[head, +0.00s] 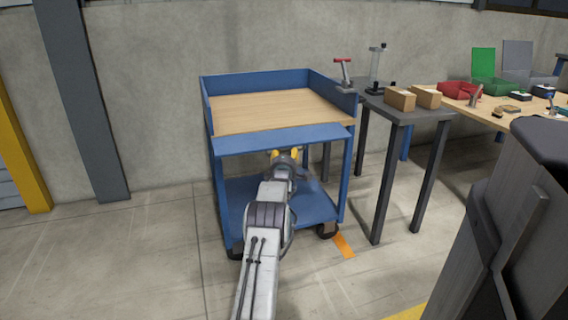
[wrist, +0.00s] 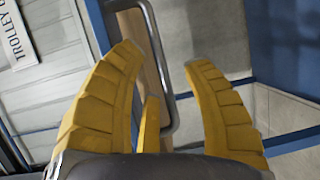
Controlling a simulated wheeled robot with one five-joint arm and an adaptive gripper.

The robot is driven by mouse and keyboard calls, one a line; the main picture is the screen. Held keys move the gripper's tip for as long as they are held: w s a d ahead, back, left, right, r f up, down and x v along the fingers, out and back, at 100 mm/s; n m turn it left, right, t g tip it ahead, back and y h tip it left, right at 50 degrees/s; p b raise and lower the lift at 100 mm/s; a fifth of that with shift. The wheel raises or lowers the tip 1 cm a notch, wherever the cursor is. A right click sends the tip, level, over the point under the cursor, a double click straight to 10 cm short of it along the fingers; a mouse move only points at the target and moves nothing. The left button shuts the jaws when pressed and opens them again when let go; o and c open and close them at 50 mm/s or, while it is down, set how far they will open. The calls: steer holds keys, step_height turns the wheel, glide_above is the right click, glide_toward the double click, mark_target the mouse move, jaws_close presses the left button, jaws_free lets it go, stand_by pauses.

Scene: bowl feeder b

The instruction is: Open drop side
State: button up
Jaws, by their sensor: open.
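A blue trolley (head: 342,180) with a bare wooden deck (head: 265,112) stands ahead. Its blue walls stand up at the left, back and right. At the front, a blue panel (head: 283,139) sits below the deck's edge and appears to lean outward; its exact angle is unclear. My gripper (head: 284,153) is open just below this panel. In the wrist view, its yellow fingers (wrist: 163,57) are spread, with a grey metal handle (wrist: 167,90) seen in the gap between them. I cannot tell whether they touch it.
A white "TROLLEY" label (wrist: 15,42) shows in the wrist view. The trolley has a lower blue shelf (head: 308,205) and wheels. A dark table (head: 405,108) with cardboard boxes (head: 400,99) stands close at the right. The floor (head: 150,260) at the left is free.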

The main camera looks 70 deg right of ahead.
steer(key=v, duration=0.4)
steer(key=shift+a+f, duration=0.1)
steer(key=shift+a, duration=0.3)
stand_by(0.9)
